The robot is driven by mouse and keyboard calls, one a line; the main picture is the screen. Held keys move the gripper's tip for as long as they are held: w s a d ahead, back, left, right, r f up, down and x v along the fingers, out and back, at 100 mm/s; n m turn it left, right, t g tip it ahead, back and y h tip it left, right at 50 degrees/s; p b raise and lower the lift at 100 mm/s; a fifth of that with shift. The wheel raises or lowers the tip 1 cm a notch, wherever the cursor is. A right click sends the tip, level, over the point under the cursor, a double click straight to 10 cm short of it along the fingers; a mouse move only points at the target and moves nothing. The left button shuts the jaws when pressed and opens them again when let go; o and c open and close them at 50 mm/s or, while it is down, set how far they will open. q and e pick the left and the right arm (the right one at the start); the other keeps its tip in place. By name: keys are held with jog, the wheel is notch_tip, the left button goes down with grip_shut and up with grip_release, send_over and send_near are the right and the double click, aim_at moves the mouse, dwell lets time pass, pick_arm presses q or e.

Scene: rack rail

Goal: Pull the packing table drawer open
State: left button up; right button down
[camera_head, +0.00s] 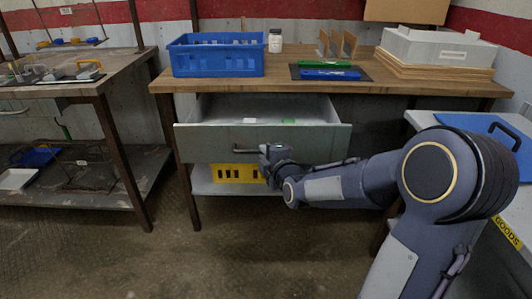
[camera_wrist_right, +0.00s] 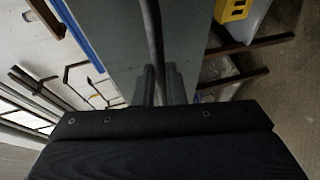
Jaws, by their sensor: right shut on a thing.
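The packing table (camera_head: 375,84) has a wooden top and stands in the middle of the head view. Its grey drawer (camera_head: 315,138) is pulled out, and the open inside shows with small items in it. The dark bar handle (camera_head: 246,149) runs across the drawer front. My right gripper (camera_head: 268,151) is at the right part of the handle, shut on it. In the right wrist view the handle (camera_wrist_right: 153,40) runs down between the fingers (camera_wrist_right: 160,85), with the drawer front (camera_wrist_right: 112,35) close behind. My left gripper is in neither view.
A blue crate (camera_head: 215,60), a white jar (camera_head: 275,41), a green and blue item pair and a stack of boards (camera_head: 440,70) are on the tabletop. A yellow crate (camera_head: 232,173) sits on the shelf below the drawer. Floor in front is clear.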

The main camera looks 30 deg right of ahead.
jog(key=shift+s+a, duration=0.2)
jog(key=shift+s, duration=0.1)
jog(key=c, duration=1.5)
grip_release()
jog(key=p+v, duration=0.1)
jog(key=v, duration=0.6)
jog(key=shift+s+p, duration=0.4)
jog(key=shift+a, duration=0.1)
